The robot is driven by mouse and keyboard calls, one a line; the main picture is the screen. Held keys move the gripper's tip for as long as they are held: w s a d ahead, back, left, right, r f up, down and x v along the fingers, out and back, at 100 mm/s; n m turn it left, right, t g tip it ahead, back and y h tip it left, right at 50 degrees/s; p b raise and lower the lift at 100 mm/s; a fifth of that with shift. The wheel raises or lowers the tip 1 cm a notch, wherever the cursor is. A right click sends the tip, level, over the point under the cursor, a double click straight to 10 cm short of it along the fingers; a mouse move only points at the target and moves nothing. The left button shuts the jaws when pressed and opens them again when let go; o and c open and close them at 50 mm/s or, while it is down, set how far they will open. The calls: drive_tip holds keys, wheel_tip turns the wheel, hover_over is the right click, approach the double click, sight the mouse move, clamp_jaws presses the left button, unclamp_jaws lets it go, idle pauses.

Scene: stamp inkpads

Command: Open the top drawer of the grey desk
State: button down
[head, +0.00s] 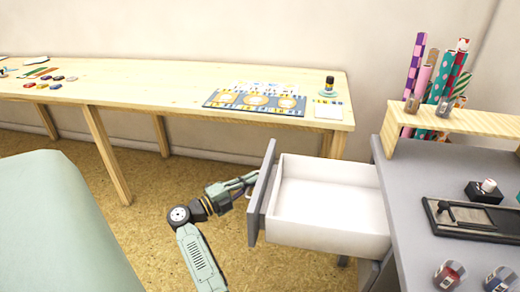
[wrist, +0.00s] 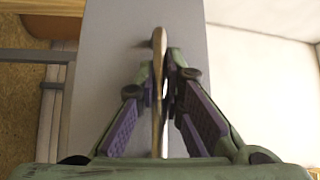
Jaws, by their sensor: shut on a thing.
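The grey desk (head: 430,190) stands at the right of the head view. Its top drawer (head: 325,205) is pulled far out to the left, with an empty white inside. The drawer's grey front (head: 262,193) faces left, and it also fills the middle of the wrist view (wrist: 115,30). My gripper (head: 249,182) is at the outer side of that front. In the wrist view, its fingers (wrist: 160,85) are shut on the thin drawer handle (wrist: 160,45). In the head view the fingertips and handle are mostly hidden.
A long wooden table (head: 180,85) runs along the wall behind, with a patterned mat (head: 255,103) on it. A pale green surface (head: 55,220) is at the lower left. Stamps and a black inkpad (head: 465,220) sit on the desk top. The cork floor (head: 150,220) around my arm is clear.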

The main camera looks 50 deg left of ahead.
drive_tip(key=shift+f, duration=0.1)
drive_tip(key=c, duration=1.7)
unclamp_jaws()
drive_tip(key=v, duration=1.2)
drive_tip(key=shift+a, duration=0.1)
